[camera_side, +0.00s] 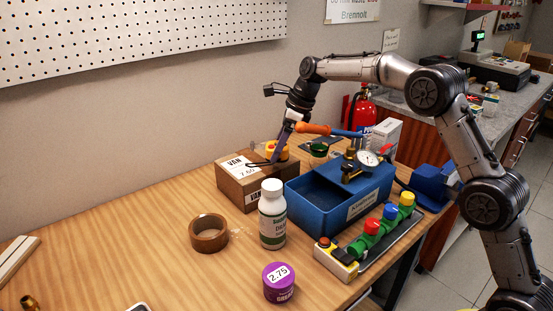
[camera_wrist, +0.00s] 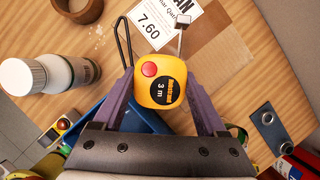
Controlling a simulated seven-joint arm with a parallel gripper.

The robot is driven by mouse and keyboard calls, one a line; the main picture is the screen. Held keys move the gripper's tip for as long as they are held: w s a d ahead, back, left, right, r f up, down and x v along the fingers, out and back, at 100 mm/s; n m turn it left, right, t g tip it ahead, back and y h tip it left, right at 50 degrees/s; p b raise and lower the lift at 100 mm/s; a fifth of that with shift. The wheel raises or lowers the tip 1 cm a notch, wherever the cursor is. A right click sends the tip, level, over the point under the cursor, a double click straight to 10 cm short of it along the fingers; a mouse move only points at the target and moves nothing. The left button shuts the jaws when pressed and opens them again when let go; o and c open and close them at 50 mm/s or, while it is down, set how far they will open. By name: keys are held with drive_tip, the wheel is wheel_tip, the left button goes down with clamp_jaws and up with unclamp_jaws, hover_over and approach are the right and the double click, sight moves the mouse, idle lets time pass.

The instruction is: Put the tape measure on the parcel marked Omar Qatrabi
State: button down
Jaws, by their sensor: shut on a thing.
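A yellow tape measure (camera_wrist: 160,82) with a red button, a "3 m" disc and a dark wrist loop is between the fingers of my gripper (camera_wrist: 163,84). In the side view my gripper (camera_side: 277,150) is over the back right part of the brown parcel (camera_side: 237,192), with the tape measure (camera_side: 283,152) partly hidden by a finger. The parcel (camera_wrist: 222,50) lies below the tape measure in the wrist view. Its white label (camera_wrist: 152,27) reads 7.60 and carries a small, partly legible name, seemingly Omar Qatrabi. I cannot tell whether the tape measure touches the parcel.
A blue pump tank (camera_side: 340,195) with a gauge stands right of the parcel. A white bottle (camera_side: 272,215), a tape roll (camera_side: 208,233), a purple tub (camera_side: 279,283) and a valve manifold (camera_side: 368,240) are in front. The table's left part is mostly clear.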

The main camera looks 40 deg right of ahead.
sight(275, 145)
drive_tip(key=shift+f, duration=1.8)
drive_tip(key=shift+f, duration=0.1)
unclamp_jaws()
drive_tip(key=shift+f, duration=0.15)
drive_tip(key=r, duration=0.9)
drive_tip(key=shift+s+d+r, duration=0.1)
drive_tip(key=shift+s+d, duration=0.25)
drive_tip(key=shift+d, duration=0.05)
drive_tip(key=shift+r, duration=0.5)
drive_tip(key=shift+r, duration=0.1)
